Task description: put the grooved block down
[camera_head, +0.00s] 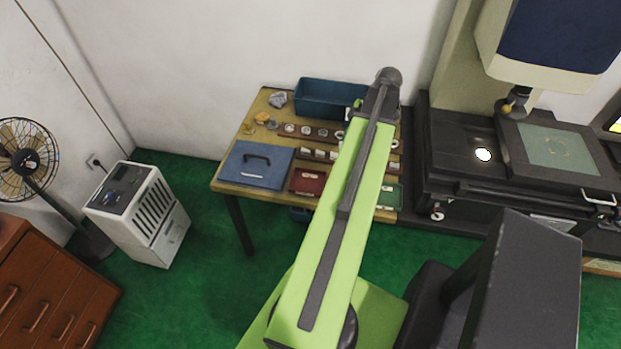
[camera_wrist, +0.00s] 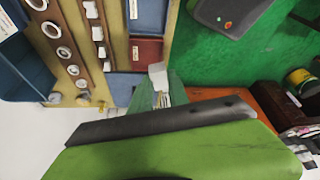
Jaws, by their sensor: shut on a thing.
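My gripper (camera_wrist: 163,97) shows in the wrist view at the middle, just above the dark bar and green body of my arm. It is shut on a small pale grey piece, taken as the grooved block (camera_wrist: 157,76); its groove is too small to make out. The piece is in front of the table's edge area, near the red tray; its height above the table cannot be told.
Bare wood shows at the left.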

